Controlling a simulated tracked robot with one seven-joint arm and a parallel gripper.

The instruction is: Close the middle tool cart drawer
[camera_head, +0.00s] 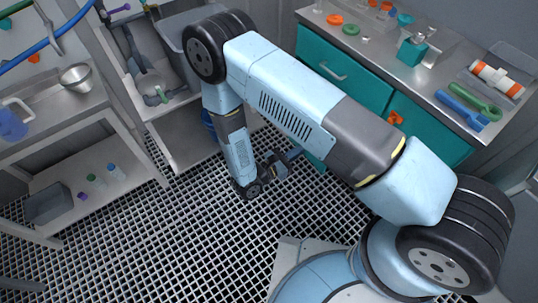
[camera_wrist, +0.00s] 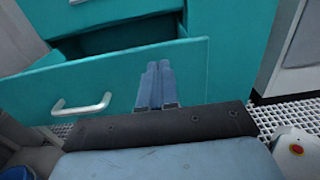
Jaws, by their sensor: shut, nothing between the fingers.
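The teal tool cart (camera_head: 345,72) stands at the upper right in the head view, with its upper drawer shut. Below it a teal drawer is pulled out; only a small piece of it (camera_head: 313,160) shows past my arm. In the wrist view this open drawer (camera_wrist: 115,75) fills the middle left, with a silver bar handle (camera_wrist: 82,105) on its front and its dark inside visible behind. My gripper (camera_wrist: 160,66) is shut and empty, its blue fingers in front of the drawer front, right of the handle. I cannot tell whether they touch it. In the head view my gripper (camera_head: 291,154) is beside the drawer.
The cart's top holds an orange-and-white roll (camera_head: 497,78), blue and green tools and small parts. The grated floor (camera_head: 180,230) between is clear.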

